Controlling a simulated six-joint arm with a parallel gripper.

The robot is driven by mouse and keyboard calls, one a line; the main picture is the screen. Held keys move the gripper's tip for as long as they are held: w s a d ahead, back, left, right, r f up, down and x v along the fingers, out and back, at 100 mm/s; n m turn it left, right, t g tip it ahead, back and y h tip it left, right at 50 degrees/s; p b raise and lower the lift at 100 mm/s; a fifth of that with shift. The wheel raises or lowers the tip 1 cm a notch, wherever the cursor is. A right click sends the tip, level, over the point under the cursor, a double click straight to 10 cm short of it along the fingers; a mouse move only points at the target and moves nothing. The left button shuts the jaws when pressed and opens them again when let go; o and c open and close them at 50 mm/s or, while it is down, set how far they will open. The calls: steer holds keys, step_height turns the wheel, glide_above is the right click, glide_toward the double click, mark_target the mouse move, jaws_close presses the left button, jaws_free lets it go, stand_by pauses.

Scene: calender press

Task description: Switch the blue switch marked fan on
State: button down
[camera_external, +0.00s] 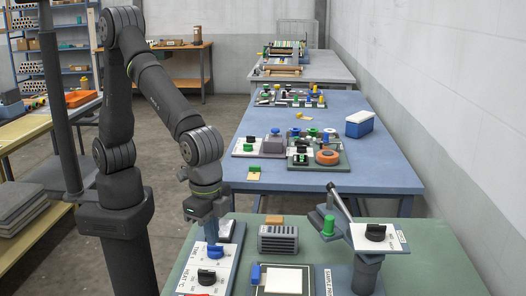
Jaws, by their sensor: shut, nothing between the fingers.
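A blue switch (214,252) sits on the white panel (225,263) at the near left of the green table. Its marking is too small to read, so I cannot confirm it is the one marked fan. My gripper (211,241) points down right above this blue switch, shut and empty. The fingertips hide part of its top, and I cannot tell whether they touch it. Another blue piece (256,273) stands upright at the left edge of a dark framed plate. I cannot tell whether it is a switch.
A black knob (207,277) sits on the same panel, nearer the camera. A green knob (328,225), a lever (339,202) and a raised panel (388,241) are farther right.

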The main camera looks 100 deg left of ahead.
steer(key=s+d+r+m+t, duration=0.1)
steer(key=d+r+m, duration=0.3)
steer(key=d+m, duration=0.2)
steer(key=s+d+r+m+t, duration=0.1)
steer(key=d+r+m, duration=0.4)
steer(key=d, duration=0.6)
steer(key=shift+s+d+m, duration=0.3)
steer(key=shift+s+m, duration=0.2)
steer(key=shift+m, duration=0.5)
steer(key=x, duration=1.4)
